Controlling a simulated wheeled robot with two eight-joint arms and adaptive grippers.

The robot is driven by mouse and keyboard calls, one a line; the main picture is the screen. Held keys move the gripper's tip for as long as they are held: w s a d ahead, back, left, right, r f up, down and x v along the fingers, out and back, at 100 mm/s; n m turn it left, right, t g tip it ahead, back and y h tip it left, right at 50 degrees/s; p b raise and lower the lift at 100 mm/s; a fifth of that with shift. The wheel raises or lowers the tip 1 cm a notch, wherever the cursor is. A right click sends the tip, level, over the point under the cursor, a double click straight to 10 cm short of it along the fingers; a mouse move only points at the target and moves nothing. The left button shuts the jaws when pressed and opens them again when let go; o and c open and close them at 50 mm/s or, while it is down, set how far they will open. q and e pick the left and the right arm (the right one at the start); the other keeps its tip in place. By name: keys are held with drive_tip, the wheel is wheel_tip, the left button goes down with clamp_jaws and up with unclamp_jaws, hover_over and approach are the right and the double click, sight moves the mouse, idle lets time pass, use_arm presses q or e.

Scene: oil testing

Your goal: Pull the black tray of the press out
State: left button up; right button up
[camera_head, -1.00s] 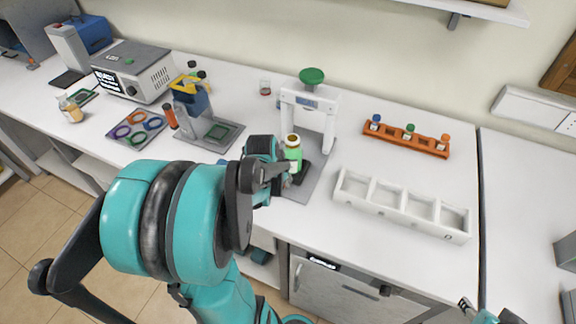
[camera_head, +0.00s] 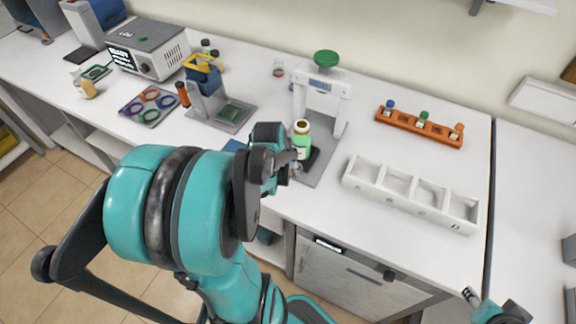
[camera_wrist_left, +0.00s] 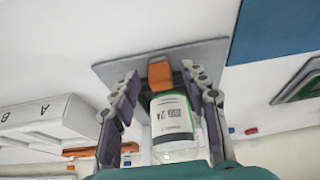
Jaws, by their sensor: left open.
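The press (camera_head: 342,97) is a white frame with a green knob on a grey base plate (camera_head: 323,170). Its black tray (camera_head: 313,158) shows only partly, low at the front. A green bottle (camera_head: 303,143) with a white label stands at the tray; its exact footing is hidden. My left gripper (camera_head: 290,168) is at the front left of the bottle and tray. In the left wrist view my left gripper (camera_wrist_left: 162,100) is open, with the labelled bottle (camera_wrist_left: 173,125) and an orange part (camera_wrist_left: 160,76) between its fingers; contact is unclear. My right gripper (camera_head: 468,294) is low right, its opening unclear.
A white compartment box (camera_head: 362,172) stands right of the press, with an orange vial rack (camera_head: 388,117) behind it. Left of the press are a blue-and-yellow device (camera_head: 203,80) and a board with coloured rings (camera_head: 131,107). The counter's front edge is close to my left arm.

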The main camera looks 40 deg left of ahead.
use_arm(q)
drive_tip(key=shift+r, duration=0.1)
drive_tip(key=v, duration=1.2)
